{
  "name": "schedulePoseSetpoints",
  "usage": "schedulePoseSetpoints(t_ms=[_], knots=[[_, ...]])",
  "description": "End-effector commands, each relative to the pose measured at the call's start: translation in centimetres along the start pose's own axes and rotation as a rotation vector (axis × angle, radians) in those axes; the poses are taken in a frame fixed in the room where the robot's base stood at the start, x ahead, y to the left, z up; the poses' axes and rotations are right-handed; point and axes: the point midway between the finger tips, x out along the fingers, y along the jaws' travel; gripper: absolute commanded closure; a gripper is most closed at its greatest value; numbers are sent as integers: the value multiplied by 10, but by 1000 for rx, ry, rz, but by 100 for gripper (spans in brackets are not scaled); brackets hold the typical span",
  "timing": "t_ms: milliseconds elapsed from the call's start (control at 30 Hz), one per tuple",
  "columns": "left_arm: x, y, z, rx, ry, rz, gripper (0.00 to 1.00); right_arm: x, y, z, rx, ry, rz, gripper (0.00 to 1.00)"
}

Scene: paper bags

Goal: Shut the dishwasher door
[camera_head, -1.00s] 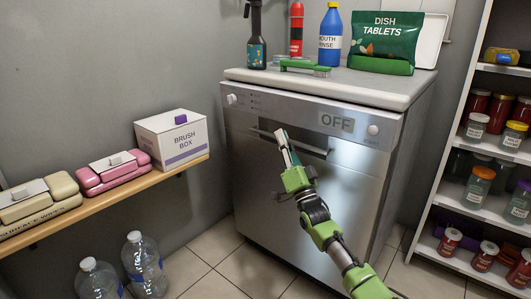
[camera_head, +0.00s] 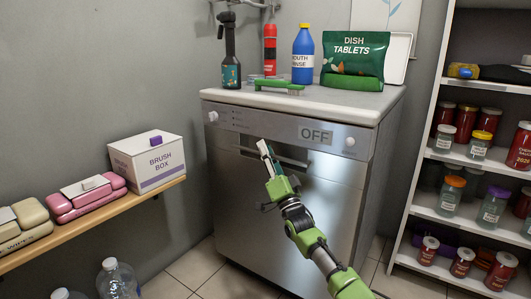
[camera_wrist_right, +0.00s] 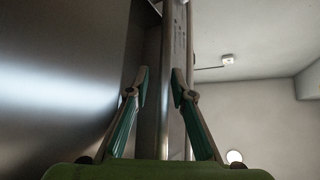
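The dishwasher (camera_head: 385,170) stands against the back wall in the head view. Its steel door (camera_head: 235,190) looks upright and flush with the body, under a control panel reading OFF. My right gripper (camera_head: 264,148) is at the door's bar handle (camera_head: 294,161), its fingers pointing up and left. In the right wrist view its fingertips (camera_wrist_right: 160,74) stand apart with a visible gap. A steel bar runs behind or between them there; I cannot tell whether they touch it. The broad steel door surface (camera_wrist_right: 65,75) fills the left of that view. My left gripper is not in view.
A brush box (camera_head: 148,163) sits on a wooden shelf at left. A jar shelf (camera_head: 430,155) stands at right.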

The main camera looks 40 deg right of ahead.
Motion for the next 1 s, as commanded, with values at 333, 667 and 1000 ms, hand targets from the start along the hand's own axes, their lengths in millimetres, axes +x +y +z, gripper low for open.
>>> schedulePoseSetpoints(t_ms=[333,667,1000], knots=[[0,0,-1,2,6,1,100,-17,5,7,0,-12,10,74],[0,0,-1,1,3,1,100,-78,2,3,-1,-6,5,74],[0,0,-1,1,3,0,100,-118,-1,-1,-1,0,-1,74]])
